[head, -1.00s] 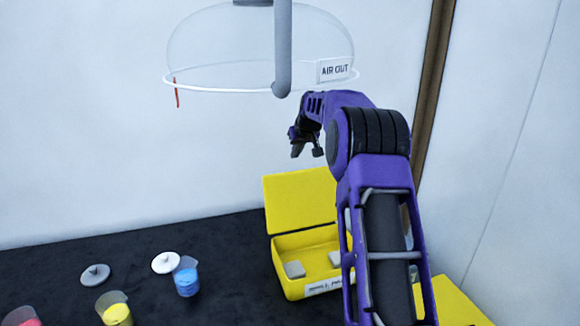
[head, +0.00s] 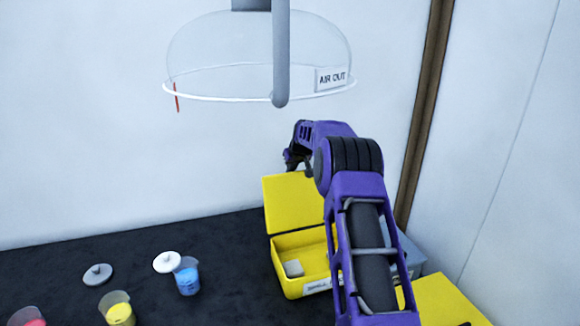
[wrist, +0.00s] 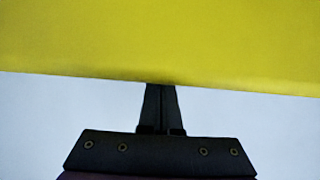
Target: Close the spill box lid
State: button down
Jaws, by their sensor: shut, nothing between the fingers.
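The yellow spill box (head: 290,286) stands on the dark bench with its lid (head: 290,205) raised upright at the back. A pale block lies inside the box; my arm covers the box's right part. My gripper (head: 298,166) is at the lid's top edge in the head view, its fingertips largely hidden. In the wrist view the yellow lid (wrist: 160,40) fills the upper part. The gripper's fingers (wrist: 162,92) are shut together with nothing between them, their tips at the lid's edge. I cannot tell whether they touch it.
A clear hood (head: 225,60) with a grey pipe hangs above, with an AIR OUT sign (head: 331,78). Beakers of blue (head: 187,280) and yellow (head: 117,312) stand to the left with loose lids nearby. A grey box and another yellow box (head: 445,300) are at the right.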

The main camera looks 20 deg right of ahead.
jog(key=shift+s+b, duration=0.85)
jog(key=shift+s, duration=0.2)
jog(key=shift+b, duration=0.3)
